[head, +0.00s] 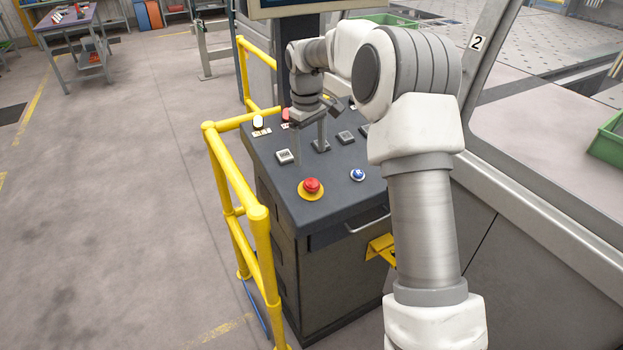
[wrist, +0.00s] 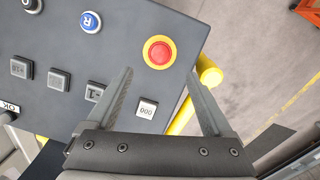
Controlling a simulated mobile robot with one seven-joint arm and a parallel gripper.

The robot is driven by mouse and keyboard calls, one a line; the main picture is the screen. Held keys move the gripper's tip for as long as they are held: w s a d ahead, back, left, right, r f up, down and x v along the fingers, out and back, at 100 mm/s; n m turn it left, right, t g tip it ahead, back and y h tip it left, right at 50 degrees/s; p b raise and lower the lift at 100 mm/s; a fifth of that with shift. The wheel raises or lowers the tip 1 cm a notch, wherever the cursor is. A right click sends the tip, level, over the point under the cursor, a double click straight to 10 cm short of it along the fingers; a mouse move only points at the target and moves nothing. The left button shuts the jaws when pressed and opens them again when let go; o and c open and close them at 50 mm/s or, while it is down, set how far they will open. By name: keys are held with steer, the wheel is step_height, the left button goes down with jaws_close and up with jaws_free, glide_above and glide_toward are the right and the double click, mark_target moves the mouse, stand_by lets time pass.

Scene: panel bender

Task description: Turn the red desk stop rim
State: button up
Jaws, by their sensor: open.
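The red desk stop (head: 311,186) is a red mushroom button on a yellow ring, at the near left part of the dark control desk (head: 335,205). In the wrist view the red stop (wrist: 159,52) shows whole, just beyond the fingertips and about midway between them. My gripper (head: 310,150) points down over the desk, behind the stop as the head camera sees it. It is open and empty, with its fingers (wrist: 158,76) well apart. The fingers do not touch the stop. Their exact height above the desk is hard to tell.
A blue button (head: 357,175) sits right of the stop. Square push buttons, one marked 000 (wrist: 147,109), lie near the fingers. A yellow guard rail (head: 258,214) runs along the desk's left side. A machine table (head: 550,150) stands on the right.

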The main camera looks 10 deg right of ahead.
mark_target(312, 182)
steer(key=f, duration=0.7)
steer(key=f+p, duration=0.1)
steer(key=f, duration=0.2)
steer(key=shift+w+d+f, duration=0.15)
steer(key=shift+w+d, duration=0.05)
steer(key=shift+d, duration=0.05)
jaws_close()
